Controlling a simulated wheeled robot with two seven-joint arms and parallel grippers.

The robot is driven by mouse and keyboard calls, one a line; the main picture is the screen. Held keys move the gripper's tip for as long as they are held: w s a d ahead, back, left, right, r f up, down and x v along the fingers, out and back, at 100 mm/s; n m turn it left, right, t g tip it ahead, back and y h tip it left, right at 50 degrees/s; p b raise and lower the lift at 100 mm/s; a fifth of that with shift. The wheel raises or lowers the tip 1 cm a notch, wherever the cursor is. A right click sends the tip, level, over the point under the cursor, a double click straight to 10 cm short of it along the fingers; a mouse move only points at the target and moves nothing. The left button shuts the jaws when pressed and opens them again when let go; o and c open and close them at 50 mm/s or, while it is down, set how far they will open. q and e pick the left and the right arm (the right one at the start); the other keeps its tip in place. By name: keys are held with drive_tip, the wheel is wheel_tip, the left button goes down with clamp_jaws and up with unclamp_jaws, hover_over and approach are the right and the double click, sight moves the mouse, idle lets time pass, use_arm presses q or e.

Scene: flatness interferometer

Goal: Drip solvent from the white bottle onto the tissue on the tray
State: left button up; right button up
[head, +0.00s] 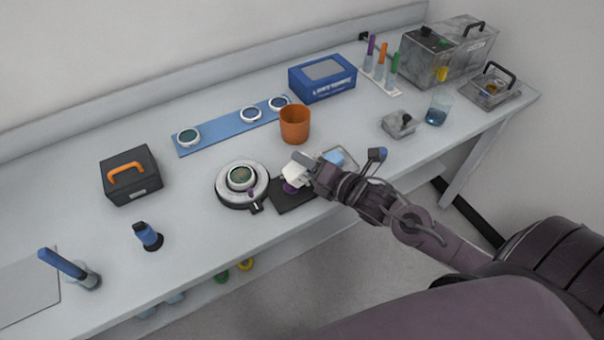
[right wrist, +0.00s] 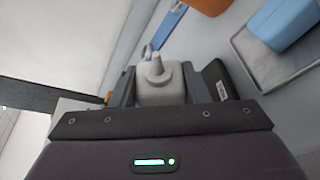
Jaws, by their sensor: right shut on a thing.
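My right gripper (head: 301,166) is shut on the white bottle (head: 293,176), above a dark mat. In the right wrist view the bottle (right wrist: 160,88), with its narrow nozzle, sits between the two fingers of the gripper (right wrist: 158,85). A small tray (head: 352,153) lies just beyond the gripper, partly hidden by my arm. A light blue piece (head: 333,158) is on it, perhaps the tissue. The right wrist view also shows the tray (right wrist: 290,76) and the blue piece (right wrist: 285,22), apart from the bottle. My left gripper is out of view.
A dark mat (head: 290,203) with something purple lies below the bottle. A round white stage (head: 228,196) stands left of it, an orange cup (head: 295,127) behind. A blue box (head: 322,80), a metal block (head: 398,125) and a beaker (head: 437,112) stand farther back and right.

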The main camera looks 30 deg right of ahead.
drive_tip(key=w+d+r+n+g+h+p, duration=0.1)
drive_tip(key=w+d+r+n+h+p, duration=0.2)
drive_tip(key=d+r+n, duration=0.5)
drive_tip(key=shift+w+d+n+h+p, duration=0.4)
drive_tip(key=shift+w+d+n+p, duration=0.1)
drive_tip(key=shift+w+d+p, duration=0.25)
drive_tip(key=shift+s+d+r, duration=0.1)
